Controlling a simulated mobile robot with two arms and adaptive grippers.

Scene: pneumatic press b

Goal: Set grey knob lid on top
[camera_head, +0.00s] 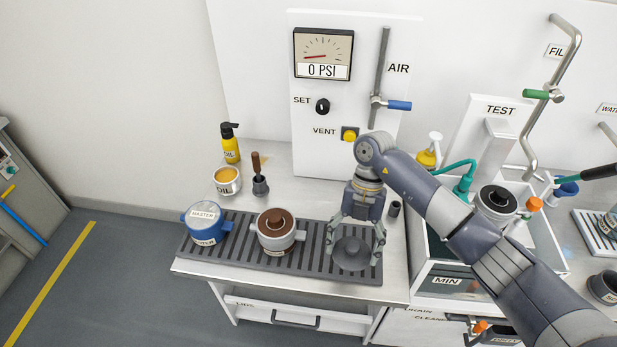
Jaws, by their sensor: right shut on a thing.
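The grey knob lid (352,257) is a dark grey disc with a raised centre, at the right end of the slatted rack. My right gripper (355,243) points down over it, with one finger at each side, and is shut on it. I cannot tell whether the lid touches the rack or a part under it. A blue pot (207,224) with a white top marked MASTER stands further left. My left gripper is not in view.
The slatted dark rack (245,259) runs along the bench's front edge. An oil bottle (230,145), an oil tin (227,181) and a brown-handled brush (258,178) stand behind it. The panel with gauge (323,54) rises behind. A tank (456,284) stands right.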

